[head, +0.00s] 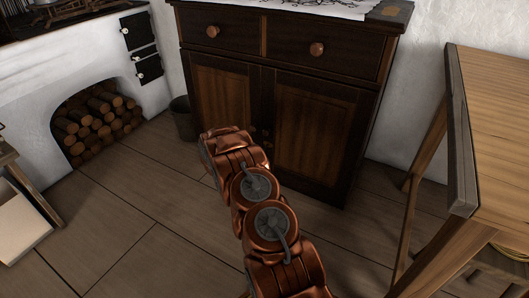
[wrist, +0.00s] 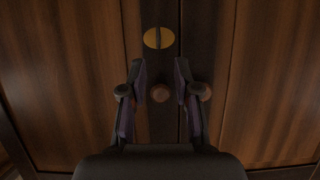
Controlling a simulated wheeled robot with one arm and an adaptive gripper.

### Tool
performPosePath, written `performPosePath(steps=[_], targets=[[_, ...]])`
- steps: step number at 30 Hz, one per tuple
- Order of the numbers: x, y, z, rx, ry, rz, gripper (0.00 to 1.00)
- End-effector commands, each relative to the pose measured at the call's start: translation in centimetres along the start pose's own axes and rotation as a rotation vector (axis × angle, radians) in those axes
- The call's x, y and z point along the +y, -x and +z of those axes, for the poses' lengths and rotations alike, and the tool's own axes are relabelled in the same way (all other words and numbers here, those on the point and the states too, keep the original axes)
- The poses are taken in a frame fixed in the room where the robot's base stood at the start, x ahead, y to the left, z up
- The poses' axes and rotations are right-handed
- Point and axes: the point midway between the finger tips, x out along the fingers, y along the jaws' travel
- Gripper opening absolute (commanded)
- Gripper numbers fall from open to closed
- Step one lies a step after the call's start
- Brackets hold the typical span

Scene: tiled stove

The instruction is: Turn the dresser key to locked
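The dark wooden dresser (head: 262,55) has two drawers above two doors in the head view. In the wrist view a brass oval (wrist: 152,38) with a dark upright line across its middle sits near the seam between the doors. It looks like the key or its lock plate; I cannot tell which. My gripper (wrist: 160,68) is open, its two fingers apart just below the brass oval in the picture. A round reddish-brown knob (wrist: 160,94) shows between the fingers, and nothing appears gripped. In the head view my arm hides the gripper.
A wooden table (head: 490,90) stands at the right. A dark bin (head: 183,118) stands left of the dresser. The white stove (head: 60,60) with stacked firewood (head: 97,122) is at the left. A pale open drawer or box (head: 22,228) is lower left. Tiled floor (head: 120,225) is clear between.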

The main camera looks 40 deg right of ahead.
Motion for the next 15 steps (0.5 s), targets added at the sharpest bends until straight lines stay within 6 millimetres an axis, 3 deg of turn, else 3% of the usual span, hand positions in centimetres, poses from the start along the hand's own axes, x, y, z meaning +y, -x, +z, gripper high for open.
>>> performPosePath(steps=[15], targets=[[0.3, -5.7, 0.3, 0.005, -0.002, 0.007, 0.31]])
